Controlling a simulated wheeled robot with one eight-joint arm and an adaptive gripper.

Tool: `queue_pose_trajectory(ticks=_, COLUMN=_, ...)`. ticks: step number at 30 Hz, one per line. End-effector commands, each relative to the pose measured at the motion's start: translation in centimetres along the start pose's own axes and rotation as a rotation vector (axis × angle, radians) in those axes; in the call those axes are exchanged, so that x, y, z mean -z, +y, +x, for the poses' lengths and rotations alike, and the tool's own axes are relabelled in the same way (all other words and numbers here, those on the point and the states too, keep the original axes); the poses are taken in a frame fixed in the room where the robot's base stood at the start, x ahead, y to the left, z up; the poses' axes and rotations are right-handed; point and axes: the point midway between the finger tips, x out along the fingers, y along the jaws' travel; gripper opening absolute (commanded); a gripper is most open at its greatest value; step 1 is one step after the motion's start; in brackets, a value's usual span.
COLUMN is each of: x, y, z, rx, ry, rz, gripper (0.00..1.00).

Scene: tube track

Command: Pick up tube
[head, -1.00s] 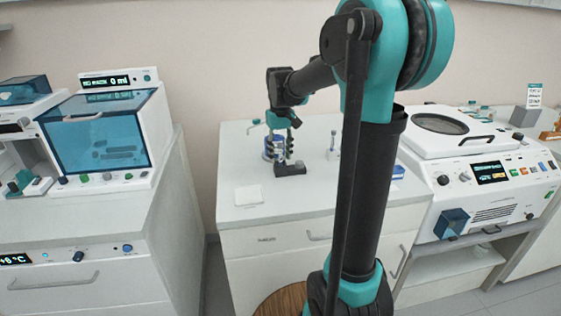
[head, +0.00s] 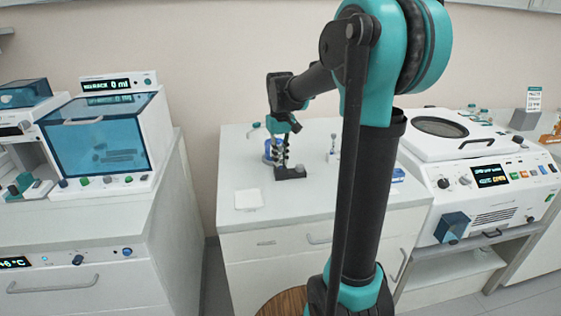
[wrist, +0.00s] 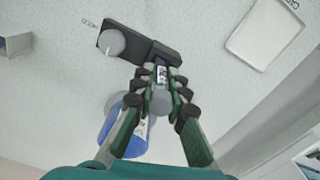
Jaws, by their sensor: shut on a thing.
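My gripper (wrist: 160,74) points down over the counter in the wrist view, its dark green, black-jointed fingers closed together. They are shut on a small tube (wrist: 161,101), whose grey round end shows between the fingers; the rest of it is mostly hidden. In the head view my gripper (head: 285,160) is low over the counter, next to a black block. The tube cannot be made out there.
The black block (wrist: 152,50) with a grey knob lies by the fingertips. A blue container (wrist: 112,138) is partly behind the fingers. A white pad (head: 248,199) lies on the counter (head: 330,205). A small stand (head: 333,148) is to the right.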

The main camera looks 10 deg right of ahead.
Motion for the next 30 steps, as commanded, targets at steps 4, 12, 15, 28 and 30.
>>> queue_pose_trajectory(ticks=4, x=0.0, y=0.0, z=-0.6, rx=0.000, ry=0.000, rz=0.000, gripper=0.00)
queue_pose_trajectory(ticks=12, x=0.0, y=0.0, z=-4.4, rx=0.000, ry=0.000, rz=0.000, gripper=0.00)
queue_pose_trajectory(ticks=15, x=0.0, y=0.0, z=-6.8, rx=0.000, ry=0.000, rz=0.000, gripper=0.00)
queue_pose_trajectory(ticks=28, x=0.0, y=0.0, z=-17.4, rx=0.000, ry=0.000, rz=0.000, gripper=0.00)
queue_pose_trajectory(ticks=30, x=0.0, y=0.0, z=-18.4, rx=0.000, ry=0.000, rz=0.000, gripper=0.00)
